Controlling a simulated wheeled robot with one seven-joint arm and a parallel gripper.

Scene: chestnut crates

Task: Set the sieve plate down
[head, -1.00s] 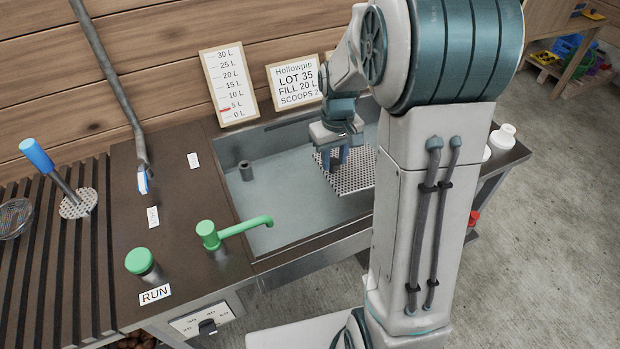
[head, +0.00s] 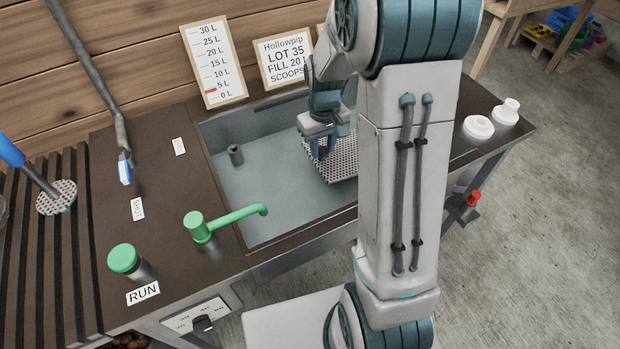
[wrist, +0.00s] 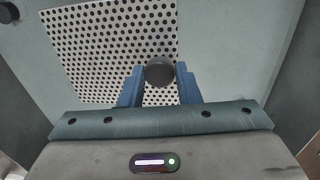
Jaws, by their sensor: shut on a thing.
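The sieve plate (head: 343,168) is a pale square plate with many dark holes. It is in the right part of the grey sink basin (head: 262,205), partly hidden behind my arm. In the wrist view the plate (wrist: 95,45) spreads ahead and to the left of my fingers. My gripper (wrist: 160,80) is shut on a dark round knob (wrist: 159,72) that stands on the plate. My gripper also shows in the head view (head: 322,150), low over the plate. I cannot tell whether the plate touches the basin floor.
A green tap (head: 225,220) reaches over the basin's left front edge. A dark short standpipe (head: 235,155) stands in the basin at left. A green RUN button (head: 124,259) is on the counter.

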